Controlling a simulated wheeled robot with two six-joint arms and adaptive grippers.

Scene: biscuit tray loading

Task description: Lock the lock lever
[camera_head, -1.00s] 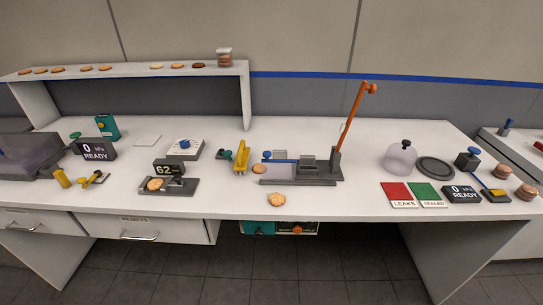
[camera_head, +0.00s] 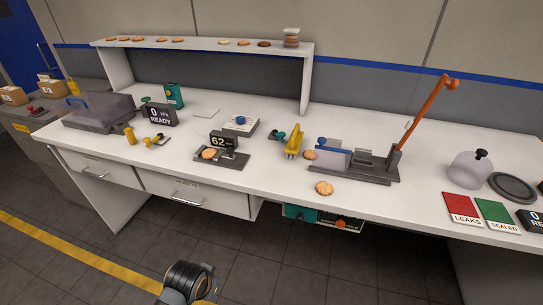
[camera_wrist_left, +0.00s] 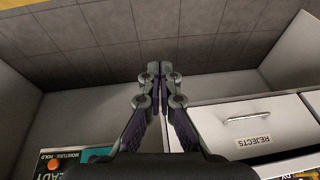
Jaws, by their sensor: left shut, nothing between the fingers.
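I cannot tell for certain which part is the lock lever. A long orange lever (camera_head: 427,115) stands raised and tilted to the right on a dark grey fixture (camera_head: 365,172) in the head view. A yellow handle-like part (camera_head: 293,142) stands upright to the left of that fixture. My left gripper (camera_wrist_left: 160,70) shows in the wrist view, its fingers together and empty, over the floor in front of the drawers. In the head view only a dark part of my arm shows at the bottom; its fingers are hidden. My right gripper is not in view.
The white drawer labelled REJECTS (camera_wrist_left: 246,127) is shut. A scale reading 62 (camera_head: 222,161), a clear-lidded chamber (camera_head: 100,110) and a loose biscuit (camera_head: 324,188) are on the table. A shelf (camera_head: 210,47) stands behind. Red and green mats (camera_head: 463,206) lie at right.

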